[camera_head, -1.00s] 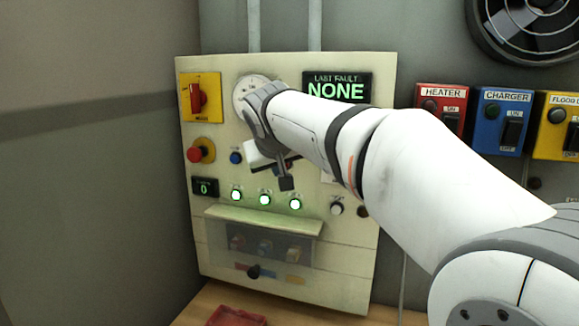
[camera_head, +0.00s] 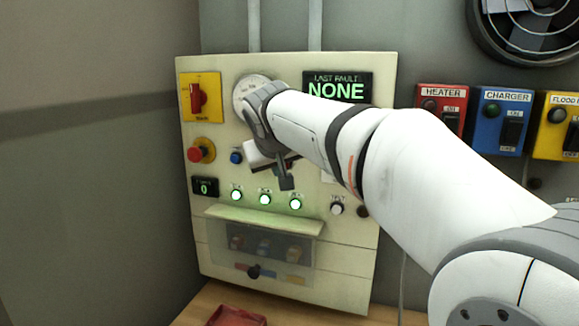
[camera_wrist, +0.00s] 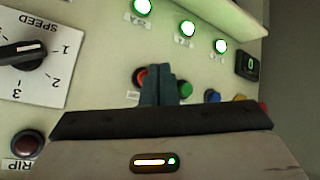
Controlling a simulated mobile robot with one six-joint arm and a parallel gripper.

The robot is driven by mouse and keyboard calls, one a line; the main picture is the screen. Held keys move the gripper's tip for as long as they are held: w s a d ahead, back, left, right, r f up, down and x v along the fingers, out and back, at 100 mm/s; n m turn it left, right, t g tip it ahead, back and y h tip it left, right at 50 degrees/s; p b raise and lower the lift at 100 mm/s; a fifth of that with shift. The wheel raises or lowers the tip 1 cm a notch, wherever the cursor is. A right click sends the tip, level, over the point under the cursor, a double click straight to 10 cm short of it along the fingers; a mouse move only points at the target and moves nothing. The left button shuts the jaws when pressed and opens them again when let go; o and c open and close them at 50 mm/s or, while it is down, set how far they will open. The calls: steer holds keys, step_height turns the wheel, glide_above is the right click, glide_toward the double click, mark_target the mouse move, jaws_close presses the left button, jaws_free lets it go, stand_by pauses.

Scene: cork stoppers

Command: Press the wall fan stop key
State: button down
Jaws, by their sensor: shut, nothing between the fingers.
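My gripper (camera_wrist: 158,72) is shut and empty, its fingers in front of the panel face. In the head view the gripper (camera_head: 286,184) hangs before the middle of the cream control panel (camera_head: 345,235). In the wrist view a red key (camera_wrist: 140,77) shows just left of the fingertips, partly hidden by them. A green key (camera_wrist: 185,90) shows just right of them. I cannot tell whether the fingers touch either key. No label reading wall fan stop is legible. The wall fan (camera_head: 530,25) is at the upper right.
A blue key (camera_wrist: 212,96) and a red emergency knob (camera_head: 201,150) are nearby. Several green lamps (camera_head: 264,199) are lit. A speed dial (camera_wrist: 22,55) is at left in the wrist view. A clear cover (camera_head: 255,245) sits low on the panel. Switch boxes (camera_head: 502,120) stand right.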

steer(key=shift+w, duration=0.15)
stand_by(0.3)
steer(key=shift+w+d, duration=0.15)
steer(key=shift+w, duration=0.3)
steer(key=shift+w+d+p, duration=0.15)
steer(key=shift+w+p, duration=0.25)
stand_by(0.5)
steer(key=shift+s, duration=0.1)
steer(key=shift+s+a+b, duration=0.3)
steer(key=shift+s+b, duration=0.15)
steer(key=shift+s, duration=0.25)
steer(key=s, duration=0.1)
steer(key=s+a+b, duration=0.1)
steer(key=s, duration=0.1)
steer(key=s+b, duration=0.1)
steer(key=shift+s+a, duration=0.35)
steer(key=shift+s, duration=0.05)
